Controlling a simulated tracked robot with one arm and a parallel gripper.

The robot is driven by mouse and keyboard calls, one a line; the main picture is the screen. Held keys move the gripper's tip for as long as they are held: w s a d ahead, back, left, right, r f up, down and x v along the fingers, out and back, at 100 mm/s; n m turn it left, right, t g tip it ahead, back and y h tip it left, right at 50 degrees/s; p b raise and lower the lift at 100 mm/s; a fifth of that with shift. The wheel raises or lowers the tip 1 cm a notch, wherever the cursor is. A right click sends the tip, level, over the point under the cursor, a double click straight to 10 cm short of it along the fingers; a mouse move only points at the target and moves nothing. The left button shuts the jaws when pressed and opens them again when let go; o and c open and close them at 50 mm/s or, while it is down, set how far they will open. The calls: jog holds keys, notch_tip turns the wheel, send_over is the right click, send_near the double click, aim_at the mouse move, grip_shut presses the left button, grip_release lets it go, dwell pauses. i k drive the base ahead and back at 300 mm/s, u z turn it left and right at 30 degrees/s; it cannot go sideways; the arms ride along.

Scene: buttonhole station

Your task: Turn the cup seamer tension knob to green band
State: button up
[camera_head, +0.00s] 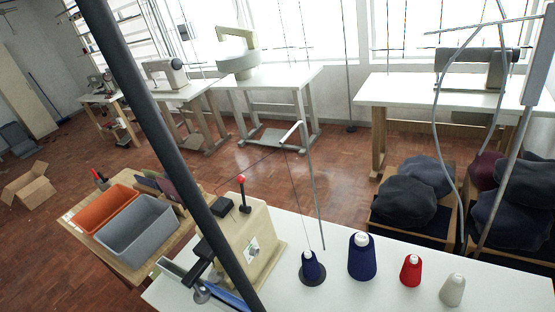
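A beige machine (262,222), which looks like the cup seamer, stands on a white table (385,290) at the lower centre. A red ball-topped lever (241,181) and a black knob-like part (222,206) stand on top of it. A small white plate with a dark mark (252,251) is on its near side. I cannot tell which part is the tension knob, and no green band can be made out. A dark diagonal bar (165,130) crosses the view and hides part of the machine's left side. My gripper does not show.
Thread cones, including a large blue one (362,262) and a red one (411,271), stand right of the machine. A thin thread stand (309,180) rises behind. A grey bin (137,228) and an orange bin (104,209) sit left. Boxes of dark caps (407,198) stand right. Floor beyond is open.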

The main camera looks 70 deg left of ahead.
aim_at(254, 251)
jog(key=u, duration=0.05)
jog(key=k, duration=0.75)
jog(key=u, duration=0.65)
jog(key=i, duration=1)
jog(key=z, duration=0.05)
